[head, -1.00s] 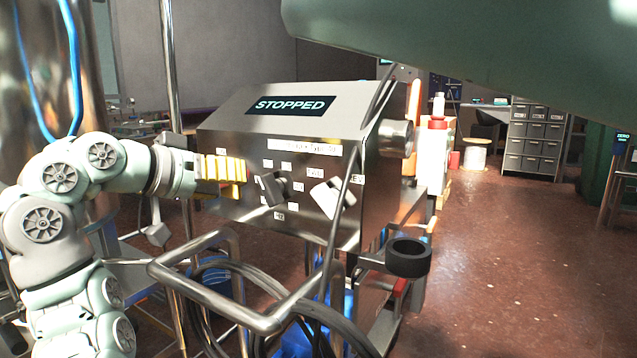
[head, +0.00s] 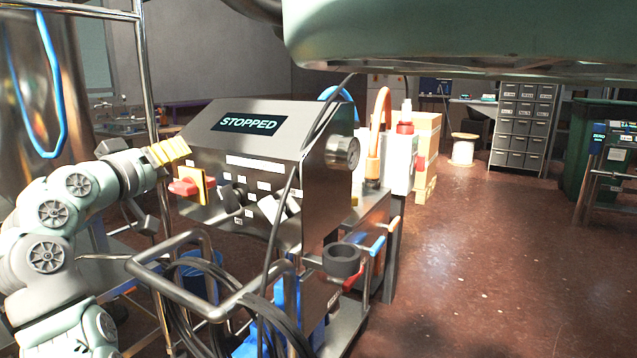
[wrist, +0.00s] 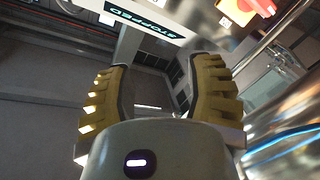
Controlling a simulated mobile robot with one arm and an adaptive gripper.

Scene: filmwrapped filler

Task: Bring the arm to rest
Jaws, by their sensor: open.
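My gripper (head: 168,151) shows at the left in the head view, at the end of my pale green arm. Its yellow ribbed fingers point up and to the right, beside the left edge of the control box (head: 318,180). In the wrist view the two fingers of my gripper (wrist: 160,85) are spread apart with nothing between them. A red knob (head: 185,187) on a yellow plate sits on the box's left front, just below the fingers. The knob also shows in the wrist view (wrist: 262,6). The box's display (head: 247,123) reads STOPPED.
A bent metal rail (head: 190,303) and black cables stand in front of the box. A metal post (head: 147,75) rises close to my gripper. A shiny steel vessel (head: 40,90) is at the far left. The brown floor (head: 480,260) is open on the right.

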